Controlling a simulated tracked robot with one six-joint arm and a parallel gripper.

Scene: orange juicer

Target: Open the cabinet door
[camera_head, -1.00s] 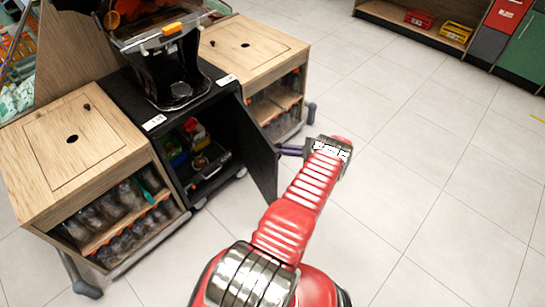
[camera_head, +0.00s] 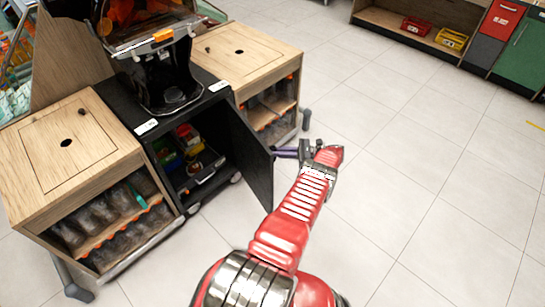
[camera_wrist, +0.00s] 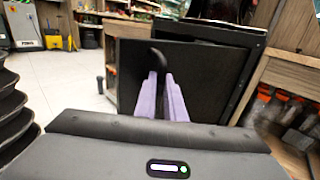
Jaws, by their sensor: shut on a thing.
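The black cabinet door (camera_head: 252,165) stands open, swung well out from the black cabinet in the middle. In the wrist view the door (camera_wrist: 205,75) is a dark panel straight ahead, with a dark curved handle (camera_wrist: 158,56) on it. My gripper (camera_head: 277,152) reaches the door's outer side near its free edge. Its two purple fingers (camera_wrist: 163,85) lie close together at the handle and are shut on it. The exact contact is partly hidden behind the fingertips.
Inside the cabinet are colourful items (camera_head: 187,140) and a dark tray. A juicer (camera_head: 160,75) stands on top. Wooden cabinets with bottles (camera_head: 115,215) flank it on both sides. The tiled floor (camera_head: 420,170) to the right is clear.

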